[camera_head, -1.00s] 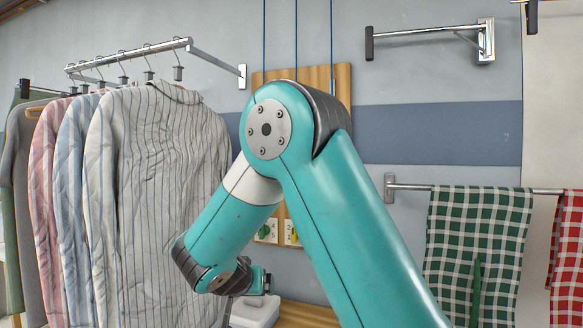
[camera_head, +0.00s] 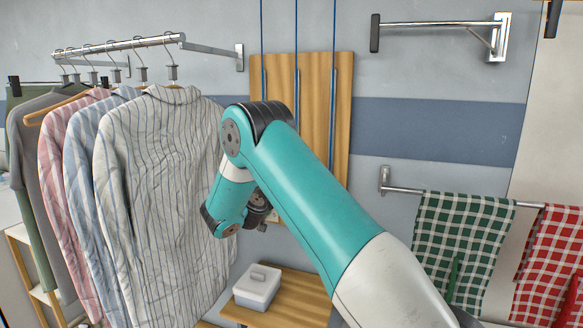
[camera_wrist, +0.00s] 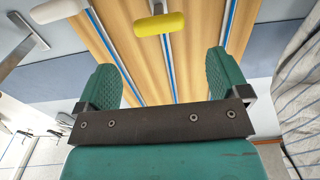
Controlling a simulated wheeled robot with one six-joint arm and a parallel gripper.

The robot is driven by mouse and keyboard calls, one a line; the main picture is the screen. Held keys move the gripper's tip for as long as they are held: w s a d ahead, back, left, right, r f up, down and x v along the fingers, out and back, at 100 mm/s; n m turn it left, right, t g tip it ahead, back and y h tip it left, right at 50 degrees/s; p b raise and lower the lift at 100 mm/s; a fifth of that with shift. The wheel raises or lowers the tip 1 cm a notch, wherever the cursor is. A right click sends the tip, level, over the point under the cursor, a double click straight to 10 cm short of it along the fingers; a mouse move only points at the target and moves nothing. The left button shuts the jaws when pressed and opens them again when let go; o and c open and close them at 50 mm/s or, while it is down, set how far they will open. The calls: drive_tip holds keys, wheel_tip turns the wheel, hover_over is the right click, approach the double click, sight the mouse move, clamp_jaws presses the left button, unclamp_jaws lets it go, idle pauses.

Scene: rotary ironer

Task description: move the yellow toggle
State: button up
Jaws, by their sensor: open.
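The yellow toggle (camera_wrist: 160,24) is a rounded bar on a short metal stem, at the top of the wrist view. It stands in front of a wooden board (camera_head: 341,120) with blue cords and slots. My gripper (camera_wrist: 162,76) is open and empty in the wrist view, its two green fingers wide apart. The toggle appears beyond the fingertips, between them sideways and apart from them. A white toggle (camera_wrist: 55,10) of similar shape shows at the top left of the wrist view. In the head view my arm hides the toggles and most of the gripper.
Striped shirts (camera_head: 165,180) hang from a metal rail (camera_head: 120,44) on the left. Checked cloths (camera_head: 462,245) hang from a bar at the right, under a wall bracket (camera_head: 440,24).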

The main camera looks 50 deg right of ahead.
drive_tip(key=p+x, duration=0.4)
drive_tip(key=x, duration=0.6)
drive_tip(key=shift+d+r, duration=0.1)
drive_tip(key=shift+c, duration=0.2)
drive_tip(key=c, duration=1.2)
wheel_tip(320, 180, down, 5)
drive_tip(key=b, duration=0.5)
drive_tip(key=shift+b, duration=0.3)
drive_tip(key=shift+c, duration=0.2)
drive_tip(key=o, duration=1.3)
